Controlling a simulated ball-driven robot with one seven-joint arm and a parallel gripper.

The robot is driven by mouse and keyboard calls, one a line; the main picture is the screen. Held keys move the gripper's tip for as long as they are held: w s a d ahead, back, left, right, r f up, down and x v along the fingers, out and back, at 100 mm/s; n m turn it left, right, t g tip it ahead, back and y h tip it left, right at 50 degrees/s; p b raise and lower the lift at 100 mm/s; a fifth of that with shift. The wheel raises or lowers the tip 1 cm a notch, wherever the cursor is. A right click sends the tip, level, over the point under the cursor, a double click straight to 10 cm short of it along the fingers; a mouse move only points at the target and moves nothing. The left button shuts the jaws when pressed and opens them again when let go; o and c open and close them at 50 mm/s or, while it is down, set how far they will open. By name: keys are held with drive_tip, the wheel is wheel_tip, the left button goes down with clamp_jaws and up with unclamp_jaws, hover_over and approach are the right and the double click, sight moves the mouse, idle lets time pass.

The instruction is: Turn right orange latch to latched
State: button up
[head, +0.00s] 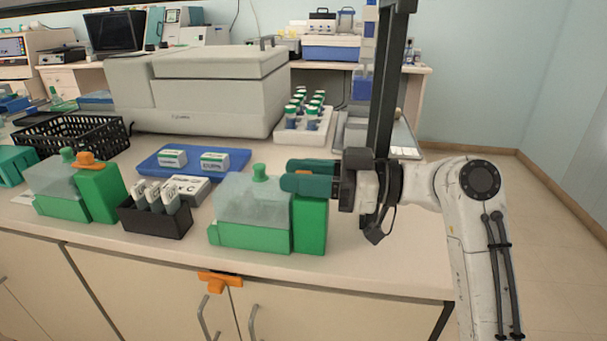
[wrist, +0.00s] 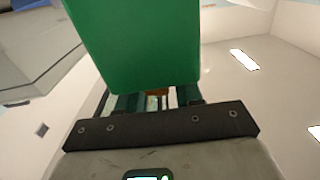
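The right green box (head: 310,226) stands near the counter's front edge, with a cloudy clear cover on its left part. A sliver of the right orange latch (head: 303,172) shows on its top, mostly hidden by my fingers. My gripper (head: 302,175) reaches in from the right at the top of the box, its teal fingers on either side of the latch. In the wrist view the green box (wrist: 135,45) fills the upper middle. A bit of the orange latch (wrist: 155,94) shows between my gripper's fingers (wrist: 157,101), with light gaps beside it. The fingers look apart.
A second green box (head: 98,192) with an orange latch (head: 88,160) stands at left. A black slide holder (head: 155,222) sits between the boxes. Behind are a blue tray (head: 150,166) and a vial rack (head: 310,130). An orange latch (head: 218,282) is on the cabinet doors.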

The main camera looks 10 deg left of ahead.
drive_tip(key=shift+o, duration=0.5)
drive_tip(key=shift+d, duration=0.15)
drive_tip(key=d, duration=1)
drive_tip(key=shift+d, duration=0.3)
drive_tip(key=shift+s, duration=0.1)
